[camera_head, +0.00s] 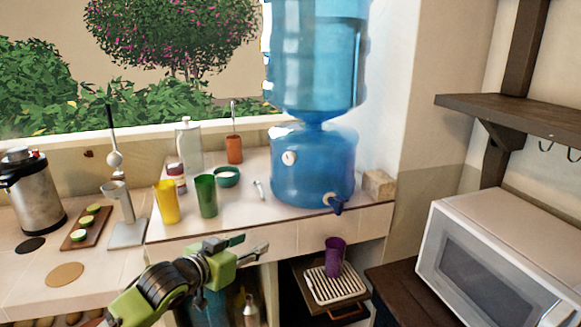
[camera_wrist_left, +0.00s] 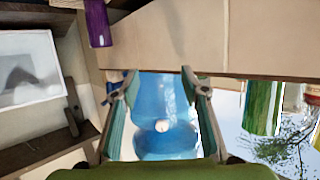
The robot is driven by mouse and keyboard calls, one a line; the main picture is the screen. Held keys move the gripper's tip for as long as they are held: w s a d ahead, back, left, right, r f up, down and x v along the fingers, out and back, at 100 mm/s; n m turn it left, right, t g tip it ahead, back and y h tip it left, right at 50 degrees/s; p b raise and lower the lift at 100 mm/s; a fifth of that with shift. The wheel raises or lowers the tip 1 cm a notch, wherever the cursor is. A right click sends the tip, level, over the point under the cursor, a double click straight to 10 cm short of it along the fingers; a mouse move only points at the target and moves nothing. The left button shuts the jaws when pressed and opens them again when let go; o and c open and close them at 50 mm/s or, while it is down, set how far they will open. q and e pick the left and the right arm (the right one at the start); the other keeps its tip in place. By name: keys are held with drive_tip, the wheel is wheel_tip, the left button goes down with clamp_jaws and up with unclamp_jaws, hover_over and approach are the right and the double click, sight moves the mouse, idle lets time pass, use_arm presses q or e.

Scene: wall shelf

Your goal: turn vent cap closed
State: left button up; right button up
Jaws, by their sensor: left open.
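The vent cap (camera_head: 289,157) is a small round white knob on the upper left of the blue water dispenser base (camera_head: 310,180). Its closed or turned state is too small to tell. It also shows in the left wrist view (camera_wrist_left: 162,126), between my fingers in the picture but well beyond them. My left gripper (camera_head: 250,247) is green, open and empty, in front of and below the counter edge, apart from the cap. Its two fingers also show in the left wrist view (camera_wrist_left: 159,88). My right gripper is not in view.
A blue tap (camera_head: 335,204) juts from the dispenser's front. A yellow cup (camera_head: 166,202), a green cup (camera_head: 206,196) and a teal bowl (camera_head: 226,177) stand left of it. A purple cup (camera_head: 334,257) sits on a rack (camera_head: 335,286) below. A microwave (camera_head: 495,265) is at right.

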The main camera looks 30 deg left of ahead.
use_arm(q)
wheel_tip(320, 180, up, 16)
drive_tip(key=w+t+h, duration=0.1)
drive_tip(key=w+t, duration=0.1)
drive_tip(key=t, duration=0.2)
drive_tip(key=p, duration=0.4)
approach(287, 160)
drive_tip(key=shift+m, duration=0.3)
drive_tip(key=w, duration=0.7)
drive_tip(key=shift+w+r, duration=0.1)
drive_tip(key=shift+r, duration=0.25)
drive_tip(key=shift+w+f, duration=0.15)
drive_tip(key=shift+w, duration=0.7)
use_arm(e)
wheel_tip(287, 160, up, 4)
use_arm(q)
drive_tip(key=c, duration=1.1)
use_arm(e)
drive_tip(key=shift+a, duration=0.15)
